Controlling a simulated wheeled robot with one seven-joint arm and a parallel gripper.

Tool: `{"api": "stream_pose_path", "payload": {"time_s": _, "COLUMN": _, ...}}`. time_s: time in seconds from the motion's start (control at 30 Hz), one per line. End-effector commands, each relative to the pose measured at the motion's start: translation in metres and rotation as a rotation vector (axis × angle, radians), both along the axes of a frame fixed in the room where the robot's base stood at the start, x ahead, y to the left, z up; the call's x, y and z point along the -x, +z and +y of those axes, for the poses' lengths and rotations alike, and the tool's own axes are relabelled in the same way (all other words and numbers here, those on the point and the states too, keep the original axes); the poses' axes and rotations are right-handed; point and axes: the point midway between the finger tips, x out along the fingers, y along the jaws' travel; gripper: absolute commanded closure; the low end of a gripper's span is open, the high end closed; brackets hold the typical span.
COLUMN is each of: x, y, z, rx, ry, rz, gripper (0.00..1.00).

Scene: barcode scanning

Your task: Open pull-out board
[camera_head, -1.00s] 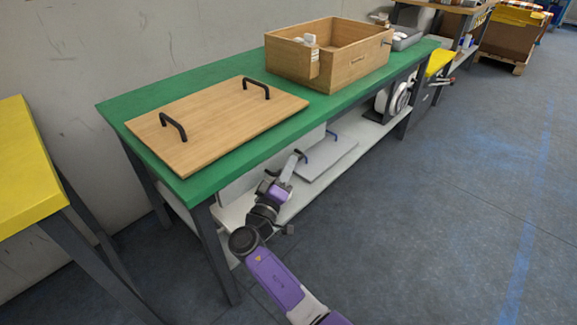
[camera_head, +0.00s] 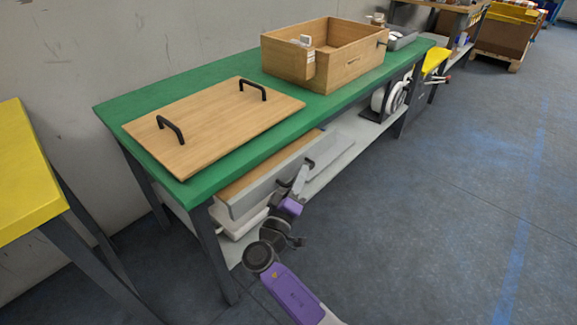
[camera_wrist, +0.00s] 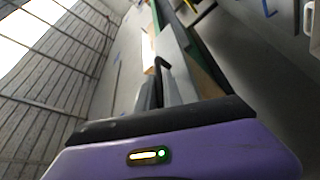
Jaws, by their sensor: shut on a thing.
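The pull-out board (camera_head: 234,189) is a wooden board with a grey front, under the green tabletop. It sticks out past the table's front edge, and a strip of its wooden top shows. A dark handle (camera_head: 309,162) is on its front. My gripper (camera_head: 306,168) reaches this front from the lower right and is shut on the handle; the fingertips are small in the head view. In the wrist view, the dark handle (camera_wrist: 163,63) lies at my finger, in front of a pale grey panel (camera_wrist: 172,62). The exact finger contact is hidden there.
The green table (camera_head: 300,107) bears a flat wooden panel (camera_head: 215,122) with two black handles and an open wooden box (camera_head: 352,69). A grey lower shelf (camera_head: 345,150) lies below. A yellow table (camera_head: 25,165) stands at left. The floor to the right is clear.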

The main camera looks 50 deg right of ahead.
Motion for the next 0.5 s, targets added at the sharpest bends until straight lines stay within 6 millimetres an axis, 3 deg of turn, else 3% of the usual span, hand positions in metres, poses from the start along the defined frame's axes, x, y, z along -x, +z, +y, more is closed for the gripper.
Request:
{"api": "stream_pose_path", "payload": {"time_s": 0.3, "x": 0.092, "y": -0.001, "z": -0.001, "rx": 0.000, "ry": 0.004, "rz": 0.007, "gripper": 1.00}}
{"api": "stream_pose_path", "payload": {"time_s": 0.5, "x": 0.137, "y": -0.001, "z": -0.003, "rx": -0.001, "ry": 0.006, "rz": 0.006, "gripper": 1.00}}
